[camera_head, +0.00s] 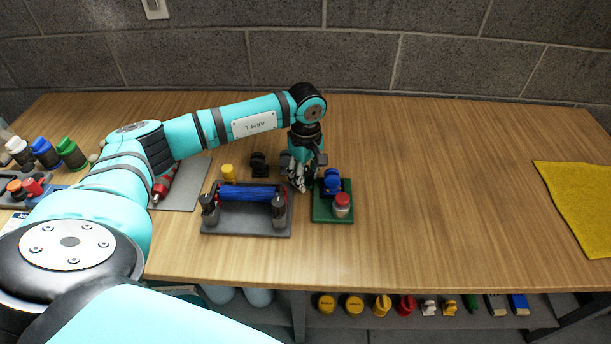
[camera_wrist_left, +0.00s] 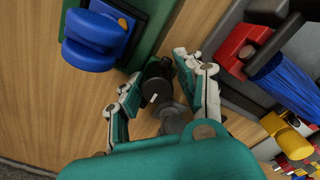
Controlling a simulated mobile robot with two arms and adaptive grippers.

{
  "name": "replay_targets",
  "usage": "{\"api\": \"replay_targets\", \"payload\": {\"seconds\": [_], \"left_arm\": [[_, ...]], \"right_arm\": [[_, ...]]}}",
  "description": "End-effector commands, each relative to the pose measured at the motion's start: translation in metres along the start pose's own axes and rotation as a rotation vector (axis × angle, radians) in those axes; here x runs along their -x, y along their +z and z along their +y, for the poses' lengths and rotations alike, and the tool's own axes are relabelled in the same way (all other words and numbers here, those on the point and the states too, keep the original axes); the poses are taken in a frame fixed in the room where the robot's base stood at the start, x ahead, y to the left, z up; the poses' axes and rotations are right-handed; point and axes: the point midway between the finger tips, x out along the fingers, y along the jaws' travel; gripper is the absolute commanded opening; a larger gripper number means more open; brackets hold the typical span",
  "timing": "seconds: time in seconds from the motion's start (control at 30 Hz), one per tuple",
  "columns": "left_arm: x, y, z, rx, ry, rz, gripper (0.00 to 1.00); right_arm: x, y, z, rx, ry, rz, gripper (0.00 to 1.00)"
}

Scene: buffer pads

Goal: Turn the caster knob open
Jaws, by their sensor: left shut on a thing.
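A black knob (camera_wrist_left: 157,82) with a short white line on its face sits between the fingers of my left gripper (camera_wrist_left: 160,88) in the left wrist view. The left gripper (camera_head: 300,183) is shut on it, low over the table. In the head view the fingers and wrist hide most of this knob. The blue part also shows large at the upper left of the left wrist view (camera_wrist_left: 95,38). My right gripper is not in view.
A dark tray (camera_head: 245,228) with a blue roller (camera_head: 246,193) lies left of the gripper, a yellow piece (camera_head: 229,173) behind it. A small black object (camera_head: 258,164) stands nearby. Bottles (camera_head: 45,153) stand far left. A yellow cloth (camera_head: 580,205) lies far right. The table's right middle is clear.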

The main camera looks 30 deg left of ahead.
Motion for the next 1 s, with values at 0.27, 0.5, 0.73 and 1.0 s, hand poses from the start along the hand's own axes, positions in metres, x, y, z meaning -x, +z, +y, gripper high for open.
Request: {"api": "replay_targets", "payload": {"seconds": [0.27,0.5,0.73,1.0], "left_arm": [[0.004,-0.003,0.004,0.008,0.016,0.006,0.49],[0.003,-0.002,0.003,0.004,0.01,0.004,0.52],[0.021,-0.002,0.003,0.002,0.012,0.005,0.52],[0.078,-0.003,0.004,0.004,0.015,0.005,0.52]], "right_arm": [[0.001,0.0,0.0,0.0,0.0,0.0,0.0],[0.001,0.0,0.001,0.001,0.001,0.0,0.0],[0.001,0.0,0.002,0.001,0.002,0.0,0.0],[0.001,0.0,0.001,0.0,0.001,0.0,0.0]]}}
